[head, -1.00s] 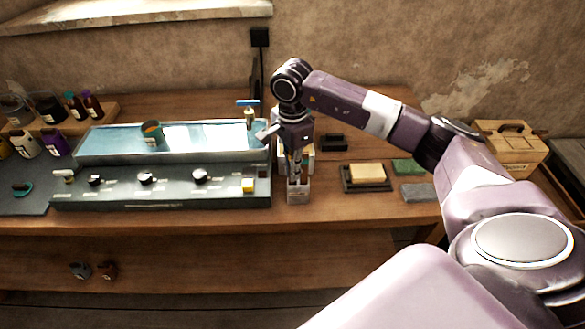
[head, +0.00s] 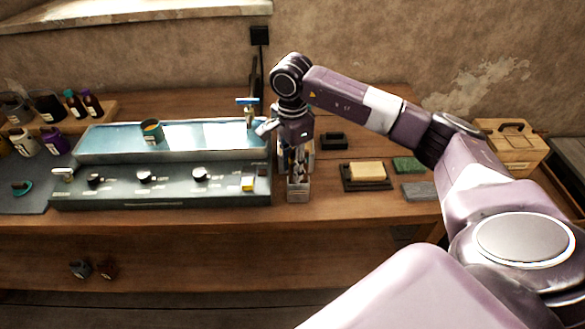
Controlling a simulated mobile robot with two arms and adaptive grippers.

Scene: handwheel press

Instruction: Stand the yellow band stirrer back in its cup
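A small pale, squarish cup (head: 298,192) stands near the front of the bench, just right of the long control panel. My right gripper (head: 297,164) points down directly above the cup. Thin light and dark shapes show between the gripper and the cup's mouth. I cannot tell which are fingers and which are a stirrer. No yellow band can be made out there, and whether the fingers are closed on anything is too small to see. My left gripper is not in view.
The control panel (head: 120,190) with knobs and a blue-topped bath (head: 200,137) lies left of the cup. A black tray (head: 352,185) with a tan block and green and grey pads (head: 418,190) lies right. Pots stand far left. Bare wood shows right of the cup.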

